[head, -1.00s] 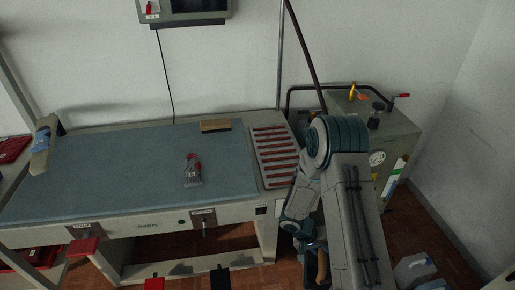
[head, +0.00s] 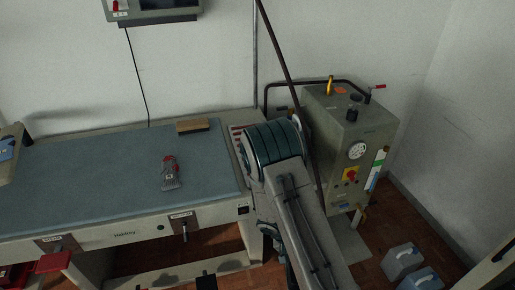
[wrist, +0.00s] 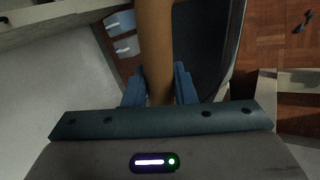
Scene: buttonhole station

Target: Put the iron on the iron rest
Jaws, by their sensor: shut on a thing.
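In the wrist view my gripper (wrist: 159,88) is shut with its blue fingers on both sides of the brown handle of the iron (wrist: 154,42). A dark surface with a pale rim beside the handle looks like part of the iron's body, but I cannot tell for sure. In the head view my arm hides the gripper and the iron. The iron rest (head: 238,131), a pale plate with red strips at the table's right end, is mostly hidden behind my arm; only its back left edge shows.
The blue-topped table (head: 90,180) holds a grey and red tool (head: 171,174) and a wooden block (head: 193,126). A grey boiler cabinet (head: 340,130) with a pipe stands right of my arm. Grey containers (head: 403,261) sit on the floor at lower right.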

